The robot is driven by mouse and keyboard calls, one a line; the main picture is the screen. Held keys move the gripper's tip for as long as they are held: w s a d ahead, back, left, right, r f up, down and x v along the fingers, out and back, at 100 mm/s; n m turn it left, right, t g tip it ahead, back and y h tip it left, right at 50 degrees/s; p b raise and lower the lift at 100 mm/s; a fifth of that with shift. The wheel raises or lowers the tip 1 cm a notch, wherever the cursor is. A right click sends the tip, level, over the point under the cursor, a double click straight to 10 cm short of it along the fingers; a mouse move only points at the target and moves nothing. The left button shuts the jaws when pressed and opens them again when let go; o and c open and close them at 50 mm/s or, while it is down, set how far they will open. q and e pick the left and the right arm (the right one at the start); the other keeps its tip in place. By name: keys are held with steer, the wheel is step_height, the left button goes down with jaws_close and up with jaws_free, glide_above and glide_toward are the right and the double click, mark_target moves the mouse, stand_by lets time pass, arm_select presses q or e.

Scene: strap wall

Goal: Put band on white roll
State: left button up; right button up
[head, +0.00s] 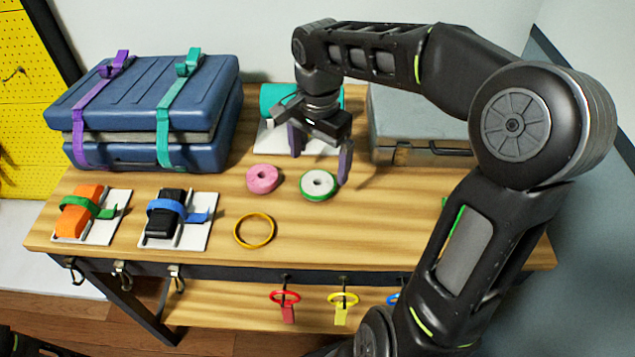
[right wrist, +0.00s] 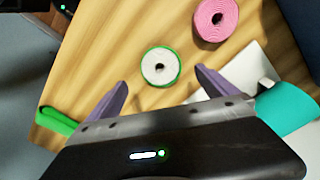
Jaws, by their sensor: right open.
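The white roll (head: 318,182) lies flat on the wooden table, and it also shows in the right wrist view (right wrist: 160,66). A green band (head: 319,198) runs around its outer side, and it shows as a green rim in the right wrist view (right wrist: 144,79). My right gripper (head: 320,168) is open and empty, with its purple fingers pointing down just above and behind the roll. In the right wrist view the roll lies between and beyond the fingertips (right wrist: 161,77), with no visible contact. My left gripper is not seen.
A pink roll (head: 263,178) lies left of the white roll. A yellow ring (head: 254,231) lies in front. Strapped orange (head: 80,198) and black (head: 163,216) items stand on white holders. A blue case (head: 150,105), teal roll (head: 275,98) and grey case (head: 420,120) stand behind.

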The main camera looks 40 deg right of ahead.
mark_target(317, 181)
step_height(317, 181, down, 5)
steer(key=shift+w+a, duration=0.1)
steer(key=shift+c, duration=0.4)
stand_by(0.3)
steer(key=c, duration=1.5)
steer(key=shift+o, duration=0.2)
step_height(317, 181, up, 10)
